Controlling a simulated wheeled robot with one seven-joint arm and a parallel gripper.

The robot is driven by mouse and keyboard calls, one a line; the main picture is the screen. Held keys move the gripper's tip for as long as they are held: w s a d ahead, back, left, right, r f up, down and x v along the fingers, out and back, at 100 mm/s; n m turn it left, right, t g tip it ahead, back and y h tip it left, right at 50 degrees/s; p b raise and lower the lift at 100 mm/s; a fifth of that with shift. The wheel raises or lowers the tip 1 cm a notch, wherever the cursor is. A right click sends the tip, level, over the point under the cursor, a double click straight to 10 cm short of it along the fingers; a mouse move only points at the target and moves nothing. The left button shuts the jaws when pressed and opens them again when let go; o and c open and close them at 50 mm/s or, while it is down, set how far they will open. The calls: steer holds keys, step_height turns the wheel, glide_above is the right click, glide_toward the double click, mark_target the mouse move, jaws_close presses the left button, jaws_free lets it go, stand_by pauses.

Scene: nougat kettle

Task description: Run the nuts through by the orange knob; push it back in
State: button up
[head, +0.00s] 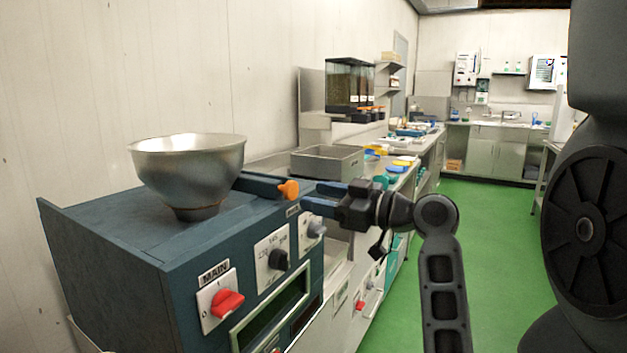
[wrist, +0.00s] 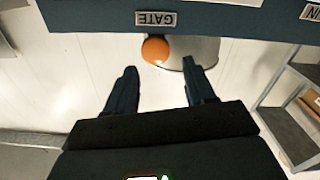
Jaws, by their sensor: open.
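The orange knob (head: 289,189) sits at the end of a dark bar on top of the blue machine (head: 120,270), right of the metal hopper bowl (head: 188,165). In the wrist view the orange knob (wrist: 155,49) shows beside the GATE label (wrist: 156,18), with a grey rounded plate beside it. My gripper (head: 314,196) is open just right of the knob in the head view. In the wrist view my gripper (wrist: 159,66) has its fingers spread, with the knob just beyond the gap between the tips, apart from both. The bowl's inside is mostly hidden, and no nuts are visible.
The machine front carries a red MAIN switch (head: 227,303) and a black dial (head: 278,260). A steel tray (head: 328,162) and a cluttered counter run behind. The green floor (head: 490,240) to the right is clear.

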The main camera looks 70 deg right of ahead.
mark_target(294, 190)
steer(key=shift+w+d+r, duration=0.15)
steer(key=shift+w+d, duration=0.2)
steer(key=shift+w, duration=0.1)
steer(key=p+x, duration=0.1)
steer(key=x, duration=0.5)
steer(key=shift+w+d+p, duration=0.1)
steer(key=shift+w+p, duration=0.15)
steer(key=shift+p, duration=0.1)
steer(key=shift+c, duration=0.2)
jaws_close()
